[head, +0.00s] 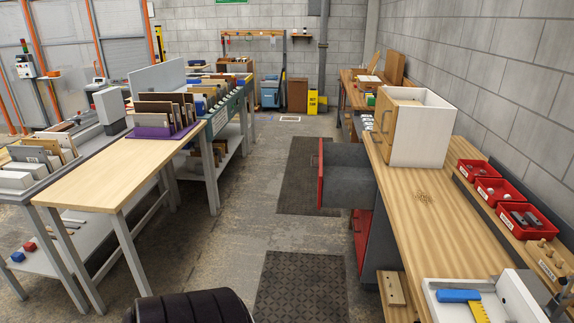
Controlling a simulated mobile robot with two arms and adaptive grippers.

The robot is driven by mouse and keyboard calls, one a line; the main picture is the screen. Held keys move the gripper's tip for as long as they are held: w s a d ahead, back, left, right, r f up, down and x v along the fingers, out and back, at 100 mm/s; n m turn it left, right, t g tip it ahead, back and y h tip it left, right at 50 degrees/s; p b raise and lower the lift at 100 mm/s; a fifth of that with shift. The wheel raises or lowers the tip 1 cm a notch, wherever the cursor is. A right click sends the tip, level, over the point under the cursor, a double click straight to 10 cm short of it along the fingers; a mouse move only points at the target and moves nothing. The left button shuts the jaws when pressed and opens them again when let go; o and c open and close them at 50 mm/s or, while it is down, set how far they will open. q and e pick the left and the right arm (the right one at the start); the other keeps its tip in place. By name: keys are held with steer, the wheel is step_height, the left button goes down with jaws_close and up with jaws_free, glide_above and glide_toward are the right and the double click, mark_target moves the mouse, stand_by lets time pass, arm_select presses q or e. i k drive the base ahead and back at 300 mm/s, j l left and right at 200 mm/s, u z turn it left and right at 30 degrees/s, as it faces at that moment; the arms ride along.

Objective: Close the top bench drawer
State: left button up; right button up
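The top bench drawer stands pulled out from the right-hand workbench (440,220) into the aisle. Its red front (320,172) faces left, and its dark grey side (346,196) and open top show. A gap runs between the drawer front and the left table. A lower red drawer front (361,236) sits below it, close to the bench's grey body. Neither of my grippers shows in the head view, so their state cannot be seen.
A white cabinet with a wooden door (398,123) stands on the bench above the drawer. Red bins (498,190) and a white tray (437,284) sit nearby. The left wooden table (130,172) borders the aisle. The floor (235,235) between is clear, with dark mats.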

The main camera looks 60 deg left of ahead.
mark_target(347, 178)
steer(key=j+u, duration=0.85)
steer(key=i+j+u, duration=0.15)
steer(key=u, duration=0.3)
steer(key=i+j, duration=0.2)
steer(key=j, duration=0.15)
steer(key=i+j+u, duration=0.1)
steer(key=j, duration=0.25)
steer(key=i+j, duration=0.25)
steer(key=j, duration=0.1)
